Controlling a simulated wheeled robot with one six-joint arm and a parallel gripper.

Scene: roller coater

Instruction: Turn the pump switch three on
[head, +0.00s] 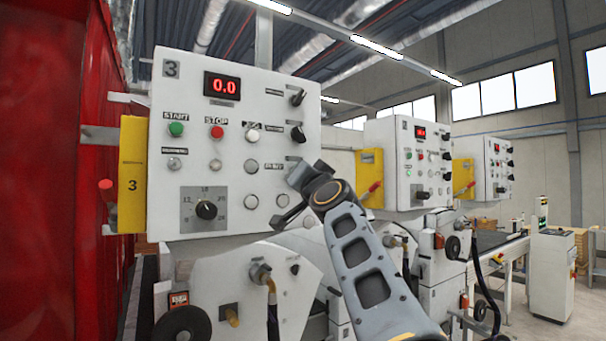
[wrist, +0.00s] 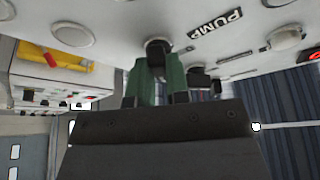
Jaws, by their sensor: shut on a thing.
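The white control panel marked 3 (head: 235,110) stands on the left in the head view. In the head view my gripper (head: 298,188) is at the panel's right edge and hides this knob. I cannot tell which way the knob points.
Two black knobs (head: 298,97) sit above on the panel, and a large dial (head: 206,209) is at lower left. The display (head: 223,86) reads 0.0. A yellow box (head: 132,165) and red wall (head: 60,150) are left. A second panel (head: 410,165) stands to the right.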

